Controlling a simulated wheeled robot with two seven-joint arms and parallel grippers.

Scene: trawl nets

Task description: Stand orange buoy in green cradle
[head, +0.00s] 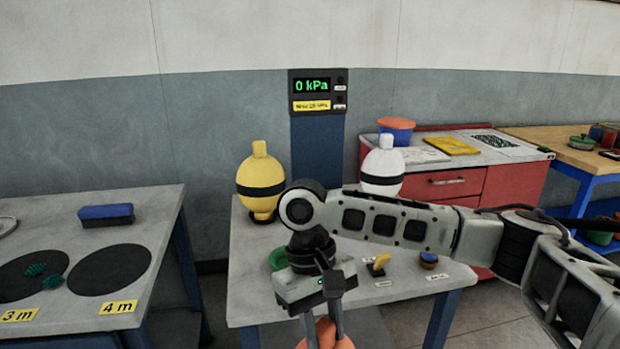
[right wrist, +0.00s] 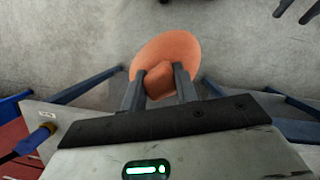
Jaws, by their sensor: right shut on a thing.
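The orange buoy (head: 325,337) is at the bottom edge of the head view, mostly cut off. My right gripper (head: 323,318) is shut on its neck. In the right wrist view the fingers of this gripper (right wrist: 160,92) grip the narrow orange neck, with the wide buoy body (right wrist: 185,50) below, over the floor. The green cradle (head: 278,259) is on the middle table, partly hidden behind my right gripper. Two dark, spread fingertips, seemingly my left gripper (right wrist: 297,10), show at the top right of the right wrist view, empty.
A yellow buoy (head: 260,176) and a white buoy (head: 383,170) stand at the back of the middle table (head: 250,300). A yellow-handled item (head: 380,262) and a blue-topped item (head: 429,259) sit at its right. A pressure display (head: 312,86) reads 0 kPa.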

